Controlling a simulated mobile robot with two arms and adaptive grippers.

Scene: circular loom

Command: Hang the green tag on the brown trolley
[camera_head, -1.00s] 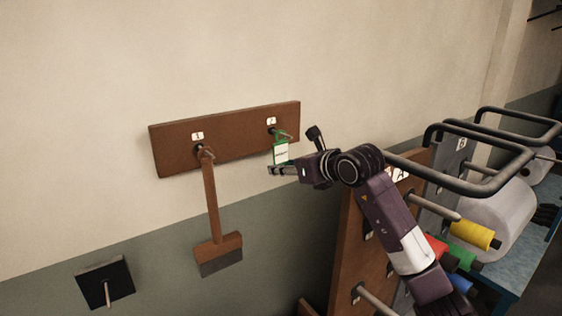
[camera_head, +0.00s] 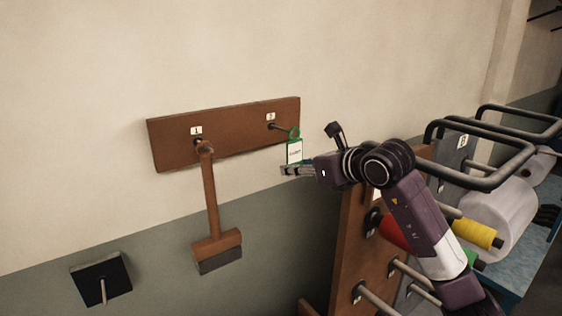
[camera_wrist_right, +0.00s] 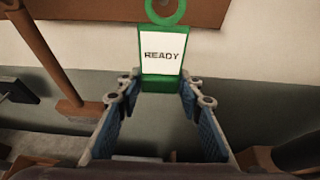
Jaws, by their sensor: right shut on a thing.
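The green tag (camera_head: 295,151) has a white face and a ring at its top. In the right wrist view the tag (camera_wrist_right: 162,55) reads "READY". My right gripper (camera_head: 287,170) is shut on the tag's lower edge and holds it upright in front of the wall board. The tag's ring is at the tip of the peg (camera_head: 281,127) marked 2; I cannot tell whether the peg still passes through it. The brown trolley (camera_head: 352,235) stands at the right below my right arm, with pegs on its panel and partly hidden by the arm. My left gripper is not in view.
A brown wall board (camera_head: 235,132) carries a hanging brush (camera_head: 212,210) on peg 1. A black plate with a peg (camera_head: 101,279) is at lower left. Yellow spool (camera_head: 475,233), black handle bars (camera_head: 490,172) and a grey trolley lie at the right.

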